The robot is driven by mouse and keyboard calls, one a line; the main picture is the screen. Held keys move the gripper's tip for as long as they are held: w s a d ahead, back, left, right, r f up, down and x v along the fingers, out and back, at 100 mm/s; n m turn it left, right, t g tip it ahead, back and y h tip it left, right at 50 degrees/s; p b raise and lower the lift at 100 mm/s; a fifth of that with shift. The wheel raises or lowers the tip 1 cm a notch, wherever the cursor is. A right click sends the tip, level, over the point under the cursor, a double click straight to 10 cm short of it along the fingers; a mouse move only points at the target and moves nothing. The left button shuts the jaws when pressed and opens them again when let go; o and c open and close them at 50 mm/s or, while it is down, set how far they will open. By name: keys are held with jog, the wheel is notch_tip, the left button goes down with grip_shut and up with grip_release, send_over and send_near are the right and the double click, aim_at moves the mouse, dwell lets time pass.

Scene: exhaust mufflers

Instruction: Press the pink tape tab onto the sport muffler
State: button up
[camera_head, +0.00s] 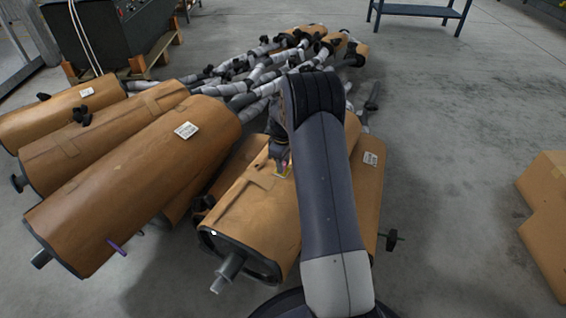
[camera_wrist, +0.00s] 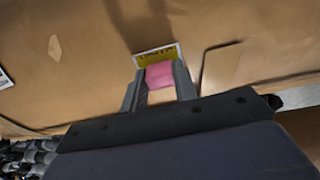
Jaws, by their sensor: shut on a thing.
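My gripper (camera_wrist: 158,78) is shut on the pink tape tab (camera_wrist: 160,72), which sits between the two grey fingers in the wrist view. Just beyond the tab is a yellow label with a white border (camera_wrist: 174,50), on brown wrapping. Whether the tab touches the surface is unclear. In the head view my gripper (camera_head: 281,160) is low over the top of a brown-wrapped muffler (camera_head: 255,213) in the middle, partly hidden by my arm. I cannot read the label, so I cannot confirm that this is the sport muffler.
Another muffler (camera_head: 369,190) lies right of my arm. Grey pipes (camera_head: 240,88) crowd the back. A cardboard box (camera_head: 546,205) stands at right; the floor (camera_head: 455,170) between is clear.

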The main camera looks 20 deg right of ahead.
dwell(0.4)
jog(key=shift+r+p, duration=2.7)
jog(key=shift+r, duration=0.85)
